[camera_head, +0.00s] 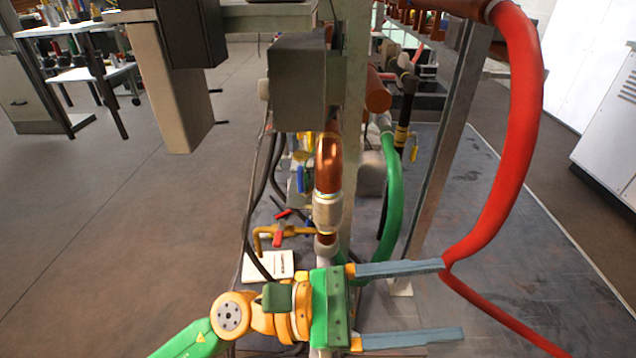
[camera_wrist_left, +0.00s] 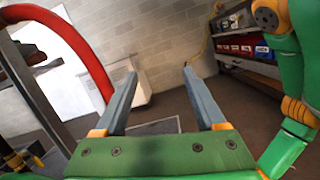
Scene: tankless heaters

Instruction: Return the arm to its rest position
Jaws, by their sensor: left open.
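My left gripper (camera_head: 455,301) reaches in from the bottom left of the head view. Its two blue-grey fingers point right and stand wide apart, with nothing between them. The upper fingertip overlaps the red hose (camera_head: 518,120) in the picture; I cannot tell whether they touch. In the left wrist view the same gripper (camera_wrist_left: 160,72) is open, with floor and a grey block wall beyond it. A green arm link of mine shows at the right there. My right gripper is not in view.
A metal frame post (camera_head: 455,140) and a copper pipe (camera_head: 328,165) stand close by the left gripper. A green hose (camera_head: 392,195) and a grey box (camera_head: 298,85) are behind. A shelf with bins (camera_wrist_left: 240,45) lines the wall. Floor at left is clear.

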